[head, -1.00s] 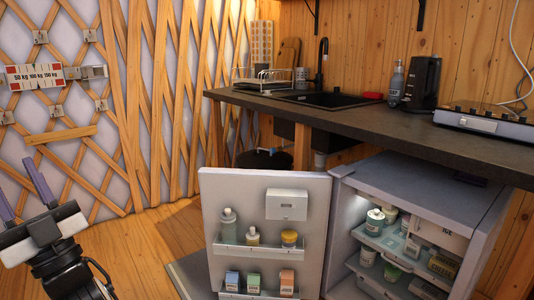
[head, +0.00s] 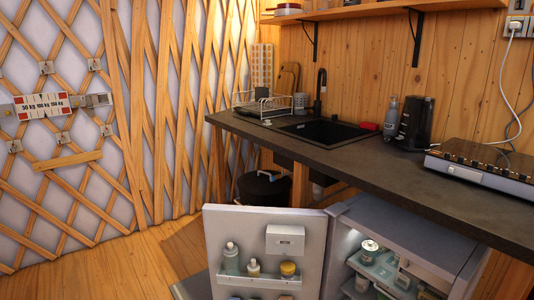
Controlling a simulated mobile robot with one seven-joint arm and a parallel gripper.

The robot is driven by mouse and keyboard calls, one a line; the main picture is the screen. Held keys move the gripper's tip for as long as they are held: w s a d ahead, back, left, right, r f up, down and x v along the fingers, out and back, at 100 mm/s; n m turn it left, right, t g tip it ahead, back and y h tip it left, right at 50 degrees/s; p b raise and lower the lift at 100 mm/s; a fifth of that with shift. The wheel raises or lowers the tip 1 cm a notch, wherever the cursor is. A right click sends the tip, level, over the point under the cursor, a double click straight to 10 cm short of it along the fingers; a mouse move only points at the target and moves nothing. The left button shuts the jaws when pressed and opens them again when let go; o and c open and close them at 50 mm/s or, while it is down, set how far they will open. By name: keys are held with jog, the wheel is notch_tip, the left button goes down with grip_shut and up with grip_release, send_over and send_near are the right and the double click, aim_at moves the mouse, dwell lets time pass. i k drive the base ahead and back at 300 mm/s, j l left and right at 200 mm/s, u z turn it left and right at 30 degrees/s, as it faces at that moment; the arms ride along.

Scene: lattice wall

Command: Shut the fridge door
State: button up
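The fridge door (head: 258,222) stands wide open in the lower middle, its inner side facing me. Its shelf holds a few bottles and jars, and a white box is fixed above them. The fridge body (head: 413,240) stands under the counter at the lower right. Its lit inside shows shelves with cans and jars; the lower part is cut off by the frame's bottom edge. My gripper is out of view.
A dark counter (head: 368,170) with a sink (head: 322,132), a kettle (head: 414,122) and a hob (head: 482,166) runs above the fridge. A black bin (head: 263,188) stands behind the door. Wooden floor (head: 105,265) is clear at the left.

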aim_at(247, 228)
jog(key=z, duration=3.5)
jog(key=k+j+z, duration=0.15)
jog(key=z, duration=1.05)
jog(key=k+z, duration=0.15)
jog(key=k, duration=1.05)
jog(key=k+l+z, duration=0.15)
jog(key=k, duration=1.05)
